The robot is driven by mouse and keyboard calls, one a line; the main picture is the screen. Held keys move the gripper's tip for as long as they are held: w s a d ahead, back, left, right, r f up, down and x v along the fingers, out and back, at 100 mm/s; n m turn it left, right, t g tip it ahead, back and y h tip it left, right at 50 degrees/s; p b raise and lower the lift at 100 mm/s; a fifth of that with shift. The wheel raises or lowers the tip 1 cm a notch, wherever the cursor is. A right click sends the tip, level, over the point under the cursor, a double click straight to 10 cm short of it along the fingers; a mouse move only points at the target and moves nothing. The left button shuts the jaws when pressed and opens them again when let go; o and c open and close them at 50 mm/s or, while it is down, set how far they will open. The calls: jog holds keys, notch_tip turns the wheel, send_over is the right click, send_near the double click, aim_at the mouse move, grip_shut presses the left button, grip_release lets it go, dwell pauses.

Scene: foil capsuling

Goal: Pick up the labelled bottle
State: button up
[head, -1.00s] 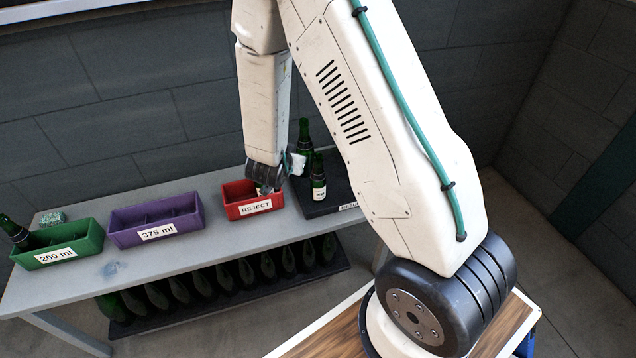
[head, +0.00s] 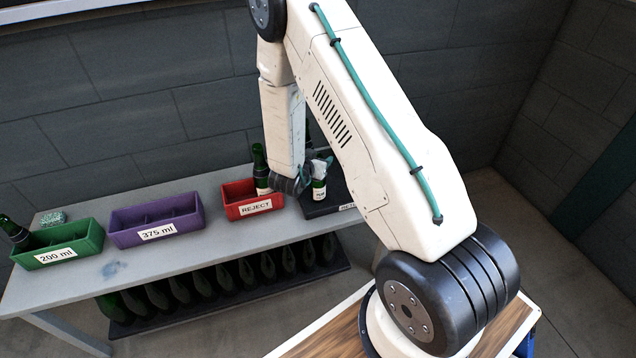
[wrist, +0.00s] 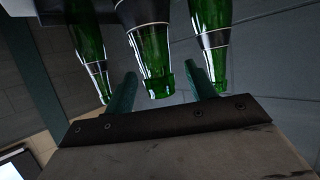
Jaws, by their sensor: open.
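The labelled bottle (head: 319,188), green with a white label, stands upright on the dark mat at the right of the bench. My gripper (head: 318,168) is beside its upper part in the head view and partly covers it. In the wrist view, my gripper (wrist: 162,72) is open, with a green bottle (wrist: 152,45) showing between and beyond the two fingers. I see no contact, and that bottle's label is cut off or out of view. A second green bottle (head: 308,130) stands behind, mostly hidden by my arm.
A green bottle (head: 259,160) stands in the red REJECT crate (head: 236,200). The purple 375 ml crate (head: 158,234) and green 200 ml crate (head: 60,258), with a bottle (head: 14,232), are further left. Two bottles flank the fingers in the wrist view, left (wrist: 88,50) and right (wrist: 213,45).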

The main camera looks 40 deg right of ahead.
grip_shut()
jog(key=shift+r, duration=0.1)
